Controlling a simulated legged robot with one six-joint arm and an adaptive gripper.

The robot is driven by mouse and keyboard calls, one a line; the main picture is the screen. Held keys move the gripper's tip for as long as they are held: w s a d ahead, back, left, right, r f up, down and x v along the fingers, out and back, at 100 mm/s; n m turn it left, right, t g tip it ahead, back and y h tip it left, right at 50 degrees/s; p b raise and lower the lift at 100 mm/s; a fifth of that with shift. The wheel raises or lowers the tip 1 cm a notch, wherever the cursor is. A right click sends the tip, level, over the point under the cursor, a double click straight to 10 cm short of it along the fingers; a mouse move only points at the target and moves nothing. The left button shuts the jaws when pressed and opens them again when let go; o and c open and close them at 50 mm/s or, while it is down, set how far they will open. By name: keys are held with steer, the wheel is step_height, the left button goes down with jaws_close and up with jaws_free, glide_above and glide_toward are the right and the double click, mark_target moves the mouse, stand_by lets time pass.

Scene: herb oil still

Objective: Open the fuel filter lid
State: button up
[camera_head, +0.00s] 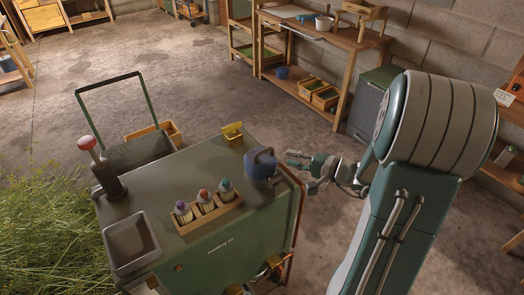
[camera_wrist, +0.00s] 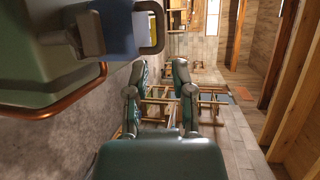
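A dark blue round pot-like part with an arched handle (camera_head: 260,163) stands on the right end of the green machine top (camera_head: 180,170). It looks like the fuel filter with its lid down, though no label is readable. In the wrist view a blue part (camera_wrist: 116,25) with a dark loop shows at the upper left. My gripper (camera_head: 297,160) is just right of the blue part, apart from it. In the wrist view my gripper (camera_wrist: 160,75) has its two fingers spread, with nothing between them.
A copper-coloured rail (camera_wrist: 70,100) runs along the machine's edge near my gripper. Bottles in a wooden rack (camera_head: 208,212), a grey tray (camera_head: 131,242), a red-topped pump (camera_head: 100,168) and a yellow holder (camera_head: 233,133) stand on the machine. A workbench (camera_head: 325,45) is behind; floor between is clear.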

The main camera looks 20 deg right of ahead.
mark_target(266, 151)
steer(key=x, duration=0.9)
steer(key=shift+w+a, duration=0.1)
steer(key=shift+w, duration=0.05)
jaws_close()
